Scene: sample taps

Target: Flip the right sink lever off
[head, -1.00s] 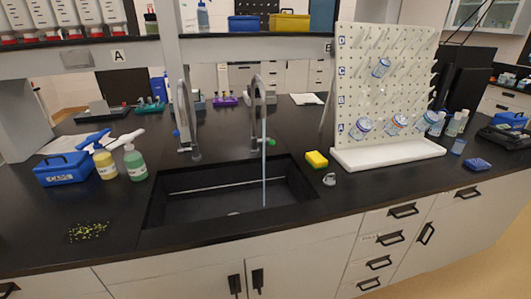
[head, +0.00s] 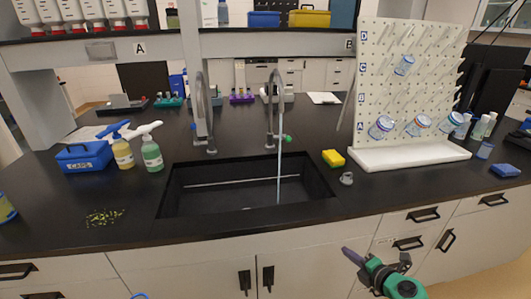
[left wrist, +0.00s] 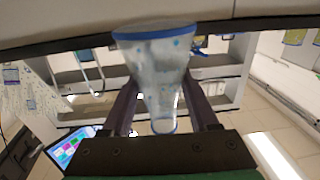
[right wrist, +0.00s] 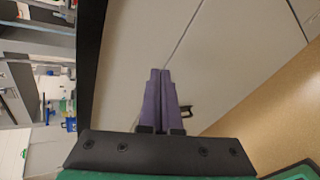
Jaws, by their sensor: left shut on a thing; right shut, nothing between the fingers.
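The right sink tap (head: 270,112) is a grey gooseneck with a green-tipped lever (head: 287,138) on its right side. A thin pale-blue stream (head: 279,165) runs from its spout down into the black sink (head: 215,198). The left tap (head: 208,115) shows no stream. My right gripper (head: 350,255) is shut and empty, low in front of the cabinets; its purple fingers (right wrist: 160,90) touch in the right wrist view. In the left wrist view my left gripper (left wrist: 157,110) is shut on a clear blue-rimmed flask (left wrist: 158,75). The left gripper cannot be made out in the head view.
A yellow sponge (head: 333,158) and a small grey object (head: 347,178) lie right of the sink. A white pegboard rack (head: 405,85) with glassware stands at the right. Spray bottles (head: 152,153) and a blue box (head: 84,156) stand at the left. The front counter edge is clear.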

